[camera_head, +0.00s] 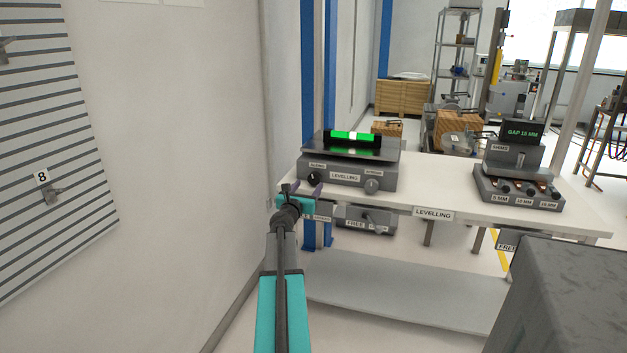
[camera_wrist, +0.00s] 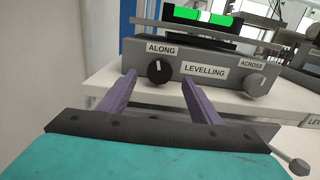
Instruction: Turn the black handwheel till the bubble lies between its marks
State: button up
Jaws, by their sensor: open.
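The levelling unit (camera_head: 345,181) is a grey box on the white bench. Its black handwheel (camera_wrist: 159,71), with a white pointer line, is under the ALONG label. It also shows in the head view (camera_head: 313,177). A grey handwheel (camera_wrist: 254,84) is under the ACROSS label. A green vial (camera_head: 341,134) in a black holder lies on top, with a whitish bubble (camera_head: 354,136) near its middle. The marks are too small to place against it. My gripper (camera_wrist: 158,77) is open and empty. Its purple fingers point at the black handwheel from in front, one to each side in the wrist view, apparently not touching it.
The white bench (camera_head: 433,190) carries a gap gauge unit (camera_head: 517,187) at the right. A grey box (camera_head: 365,220) labelled FREE hangs under the bench edge. A slotted wall panel (camera_head: 45,130) is at the left. A large dark block (camera_head: 570,300) fills the lower right.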

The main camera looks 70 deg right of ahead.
aim_at(314, 179)
jog(key=shift+w+d, duration=0.2)
jog(key=shift+d, duration=3.8)
jog(key=c, duration=1)
